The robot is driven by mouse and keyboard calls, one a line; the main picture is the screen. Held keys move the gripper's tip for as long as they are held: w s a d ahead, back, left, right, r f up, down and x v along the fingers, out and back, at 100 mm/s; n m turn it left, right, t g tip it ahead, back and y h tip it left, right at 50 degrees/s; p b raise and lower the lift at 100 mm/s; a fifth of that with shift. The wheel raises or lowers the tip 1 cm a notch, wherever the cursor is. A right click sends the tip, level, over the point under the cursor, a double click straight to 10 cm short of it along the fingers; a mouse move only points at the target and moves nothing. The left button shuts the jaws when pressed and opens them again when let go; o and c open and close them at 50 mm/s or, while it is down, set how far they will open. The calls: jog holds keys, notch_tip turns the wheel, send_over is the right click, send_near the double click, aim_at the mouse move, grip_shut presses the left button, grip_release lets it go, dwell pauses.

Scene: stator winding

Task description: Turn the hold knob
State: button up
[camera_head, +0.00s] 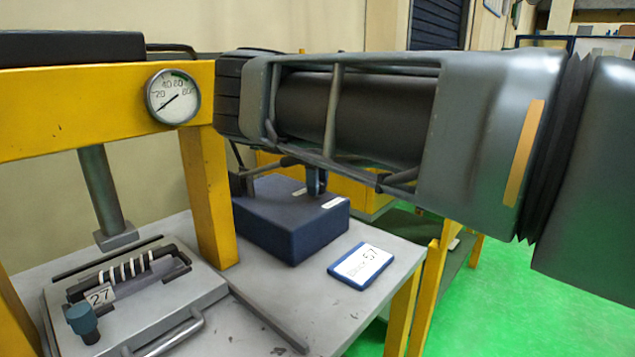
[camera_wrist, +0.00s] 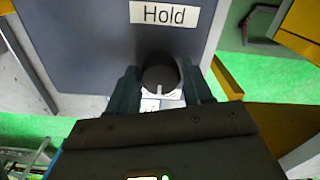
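In the wrist view, the hold knob (camera_wrist: 160,75) is a round black knob with a white pointer mark toward the bottom of the picture. It sits on the dark blue box (camera_wrist: 85,45), below a white "Hold" label (camera_wrist: 164,13). My gripper (camera_wrist: 160,84) has one finger on each side of the knob. The fingers stand apart, and a narrow gap seems to show on each side; contact is not clear. In the head view, the blue box (camera_head: 283,238) is on the grey table, and my gripper (camera_head: 316,181) reaches down to its top. The knob is hidden there.
A yellow press frame (camera_head: 100,112) with a round gauge (camera_head: 173,97) stands at left. Below it is a grey fixture (camera_head: 150,312) with a coil and a blue-green knob (camera_head: 82,320). A blue-framed card (camera_head: 361,266) lies right of the box. Bare table (camera_head: 310,310) is in front.

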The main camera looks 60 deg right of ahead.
jog(key=c, duration=0.6)
